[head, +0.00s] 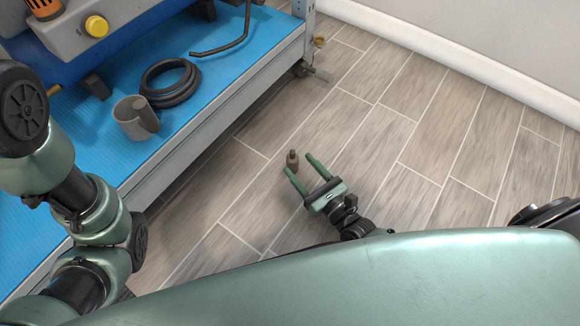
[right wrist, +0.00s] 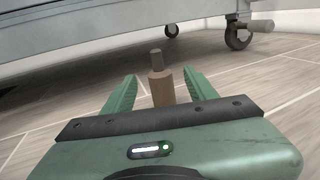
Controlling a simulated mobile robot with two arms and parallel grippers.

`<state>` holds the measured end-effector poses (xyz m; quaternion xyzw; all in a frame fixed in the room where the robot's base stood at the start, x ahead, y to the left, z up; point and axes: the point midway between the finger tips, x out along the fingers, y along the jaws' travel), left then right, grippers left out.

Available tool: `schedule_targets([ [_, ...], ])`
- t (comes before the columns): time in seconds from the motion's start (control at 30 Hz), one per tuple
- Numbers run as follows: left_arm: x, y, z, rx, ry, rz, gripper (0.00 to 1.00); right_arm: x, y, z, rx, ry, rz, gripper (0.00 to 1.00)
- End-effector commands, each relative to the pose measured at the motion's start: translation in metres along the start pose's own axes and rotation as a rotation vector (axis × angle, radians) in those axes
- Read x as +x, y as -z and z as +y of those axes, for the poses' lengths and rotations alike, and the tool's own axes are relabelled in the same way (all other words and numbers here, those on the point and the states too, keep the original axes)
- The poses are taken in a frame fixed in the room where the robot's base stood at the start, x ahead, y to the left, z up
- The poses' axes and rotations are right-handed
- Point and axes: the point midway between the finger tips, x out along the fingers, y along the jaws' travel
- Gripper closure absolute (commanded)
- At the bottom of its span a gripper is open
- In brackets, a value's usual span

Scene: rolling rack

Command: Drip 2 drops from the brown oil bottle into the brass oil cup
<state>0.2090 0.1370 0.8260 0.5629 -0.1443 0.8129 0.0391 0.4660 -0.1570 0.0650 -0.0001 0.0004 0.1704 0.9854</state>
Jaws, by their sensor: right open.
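The brown oil bottle (head: 292,160) stands upright on the floor, with a dark narrow top. It also shows in the right wrist view (right wrist: 161,90), between the two fingers. My right gripper (head: 298,163) is open, low over the floor, with its green fingers reaching toward the bottle. In the right wrist view a gap shows on each side of the bottle. My left arm is at the left of the head view, but its gripper is out of view. I cannot identify the brass oil cup for certain; a small brass-coloured thing (head: 319,42) shows by the rack's far leg.
The rolling rack (head: 215,118) stands left of the bottle, with a blue shelf mat. A grey mug (head: 130,120), black coiled hose (head: 170,82) and bent black rod (head: 225,48) lie on it. A rack caster (right wrist: 238,36) is beyond the bottle. The floor to the right is clear.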

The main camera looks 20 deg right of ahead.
Motion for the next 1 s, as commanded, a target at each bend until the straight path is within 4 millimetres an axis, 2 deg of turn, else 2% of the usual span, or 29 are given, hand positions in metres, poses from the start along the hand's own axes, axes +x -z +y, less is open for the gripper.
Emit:
schedule_targets([
  [0.23, -0.017, 0.006, 0.004, 0.000, 0.000, 0.001, 0.64, 0.029, 0.003, 0.001, 0.004, 0.000, -0.005, 0.43],
  [0.4, -0.038, 0.013, 0.008, 0.000, 0.000, 0.000, 0.64, 0.054, 0.009, 0.001, 0.003, 0.001, -0.006, 0.43],
  [0.5, -0.041, 0.014, 0.009, 0.000, 0.000, 0.000, 0.64, 0.067, 0.007, 0.001, 0.002, 0.001, -0.004, 0.43],
  [0.6, -0.043, 0.015, 0.009, 0.000, 0.000, 0.000, 0.64, 0.073, 0.005, 0.001, 0.002, 0.001, -0.002, 0.43],
  [0.83, -0.042, 0.015, 0.009, 0.000, 0.000, 0.000, 0.64, 0.074, 0.004, 0.001, 0.001, 0.001, 0.000, 0.43],
  [1.0, -0.042, 0.015, 0.009, 0.000, 0.000, 0.000, 0.64, 0.074, 0.004, 0.000, 0.000, 0.001, 0.000, 0.90],
])
